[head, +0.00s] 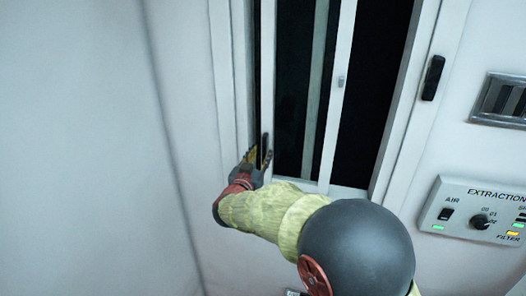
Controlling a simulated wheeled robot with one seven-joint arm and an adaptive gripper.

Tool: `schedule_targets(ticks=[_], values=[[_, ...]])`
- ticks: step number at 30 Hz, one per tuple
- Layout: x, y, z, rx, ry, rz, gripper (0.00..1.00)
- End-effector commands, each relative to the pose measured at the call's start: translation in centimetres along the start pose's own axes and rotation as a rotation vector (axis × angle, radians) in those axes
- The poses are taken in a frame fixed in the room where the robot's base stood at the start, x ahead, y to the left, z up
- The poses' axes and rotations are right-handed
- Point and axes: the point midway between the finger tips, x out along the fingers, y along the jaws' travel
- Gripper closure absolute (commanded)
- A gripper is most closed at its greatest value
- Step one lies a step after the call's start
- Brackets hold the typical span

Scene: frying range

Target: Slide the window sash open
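The window sash (342,88) is a white-framed panel with dark glass, set in a white window frame (226,80). A dark upright handle (265,143) is on the sash's left stile, low down. My gripper (259,157) is at this handle, with a fingertip seen on either side of its lower end. Whether the fingers press on it cannot be told at this size. A dark strip (375,90) shows between the sash's right stile and the right side of the frame; I cannot tell whether it is glass or open gap.
A black handle (433,78) sits on the right frame. An extraction control panel (475,215) with switches, a knob and lights is at lower right, below a metal vent (503,100). The plain white wall (80,150) at left is clear.

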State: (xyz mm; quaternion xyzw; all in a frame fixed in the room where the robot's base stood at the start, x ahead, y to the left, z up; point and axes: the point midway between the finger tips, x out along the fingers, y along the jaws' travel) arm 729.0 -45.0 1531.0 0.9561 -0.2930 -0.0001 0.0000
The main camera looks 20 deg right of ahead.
Motion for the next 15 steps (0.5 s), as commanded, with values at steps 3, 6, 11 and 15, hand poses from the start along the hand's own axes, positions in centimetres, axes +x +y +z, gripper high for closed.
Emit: schedule_targets(ticks=[3,6,11,15], values=[[-2.7,-0.1,-0.1,0.0,0.0,-0.004,0.68],[-4.6,-0.1,0.0,0.0,0.0,-0.004,0.68],[-6.9,-0.1,0.0,-0.001,0.0,-0.003,0.68],[-7.9,-0.1,0.0,0.0,-0.001,-0.001,0.68]])
